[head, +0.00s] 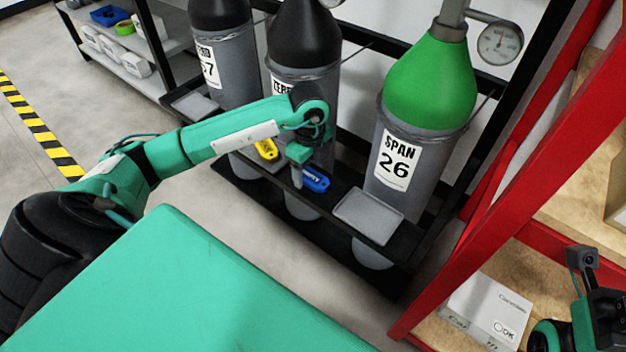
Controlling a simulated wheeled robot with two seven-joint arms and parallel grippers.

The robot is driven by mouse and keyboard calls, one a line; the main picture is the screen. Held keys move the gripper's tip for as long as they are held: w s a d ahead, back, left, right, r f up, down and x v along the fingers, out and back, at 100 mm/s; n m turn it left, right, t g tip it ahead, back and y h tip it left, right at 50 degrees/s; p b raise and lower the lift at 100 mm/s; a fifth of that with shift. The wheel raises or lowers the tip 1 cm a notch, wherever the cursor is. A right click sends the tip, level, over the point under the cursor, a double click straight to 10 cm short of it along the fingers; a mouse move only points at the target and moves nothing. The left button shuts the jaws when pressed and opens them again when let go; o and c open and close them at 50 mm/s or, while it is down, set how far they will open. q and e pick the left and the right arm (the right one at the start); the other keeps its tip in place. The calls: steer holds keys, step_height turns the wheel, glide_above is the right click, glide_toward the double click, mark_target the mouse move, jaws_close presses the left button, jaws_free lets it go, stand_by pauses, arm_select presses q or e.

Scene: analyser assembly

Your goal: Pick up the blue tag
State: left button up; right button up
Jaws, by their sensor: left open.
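The blue tag (316,180) lies on the narrow black shelf in front of the middle gas cylinder. My left gripper (298,174) points down at the blue tag's left end, close to it. It is open. I cannot tell whether a finger touches the tag, and the arm hides part of the area behind. Part of my right arm shows at the lower right edge, but its fingers are out of the picture.
A yellow tag (266,149) lies left of the blue one. A grey tray (368,216) sits on the shelf at right. The green-topped SPAN 26 cylinder (425,120) and two black-topped cylinders stand behind. A red rack (520,170) with a white box (487,308) stands right.

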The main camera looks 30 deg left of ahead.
arm_select(q)
steer(key=shift+f, duration=0.6)
steer(key=c, duration=1.1)
steer(key=shift+o, duration=0.2)
steer(key=shift+r, duration=0.1)
